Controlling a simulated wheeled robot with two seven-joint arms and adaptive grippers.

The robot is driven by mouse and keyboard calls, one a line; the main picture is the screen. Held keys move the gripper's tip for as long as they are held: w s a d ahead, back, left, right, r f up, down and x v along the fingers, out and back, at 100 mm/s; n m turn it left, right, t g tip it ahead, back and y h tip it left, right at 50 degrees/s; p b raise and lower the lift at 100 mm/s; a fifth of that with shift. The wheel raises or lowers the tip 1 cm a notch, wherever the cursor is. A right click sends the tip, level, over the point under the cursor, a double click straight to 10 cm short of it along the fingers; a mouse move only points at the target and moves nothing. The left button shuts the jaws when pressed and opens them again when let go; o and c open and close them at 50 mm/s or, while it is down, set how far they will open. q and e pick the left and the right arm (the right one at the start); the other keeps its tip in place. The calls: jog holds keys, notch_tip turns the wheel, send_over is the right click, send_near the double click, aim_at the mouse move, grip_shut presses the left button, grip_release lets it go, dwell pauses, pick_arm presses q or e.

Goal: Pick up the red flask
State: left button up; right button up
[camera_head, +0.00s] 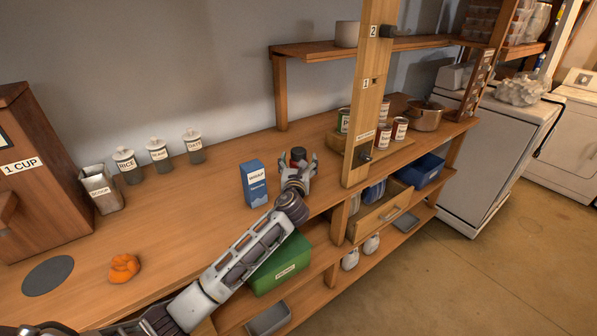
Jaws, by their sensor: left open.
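A small red flask with a dark top (298,155) stands on the wooden counter (225,225), just right of a blue box. My left gripper (298,167) is open at the flask, with a finger on either side of it. The gripper hides the flask's lower part, and I cannot tell whether the fingers touch it. My right gripper is not in view.
The blue box (254,184) stands close left of my gripper. A wooden post (362,110) rises to the right, with several cans (383,137) and a pot (424,117) beyond. Labelled jars (158,154) stand at the back left. An orange knotted item (124,268) lies in front.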

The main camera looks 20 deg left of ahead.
pick_arm(q)
jog(key=c, duration=1.3)
jog(key=shift+r, duration=0.2)
jog(key=shift+c, duration=0.2)
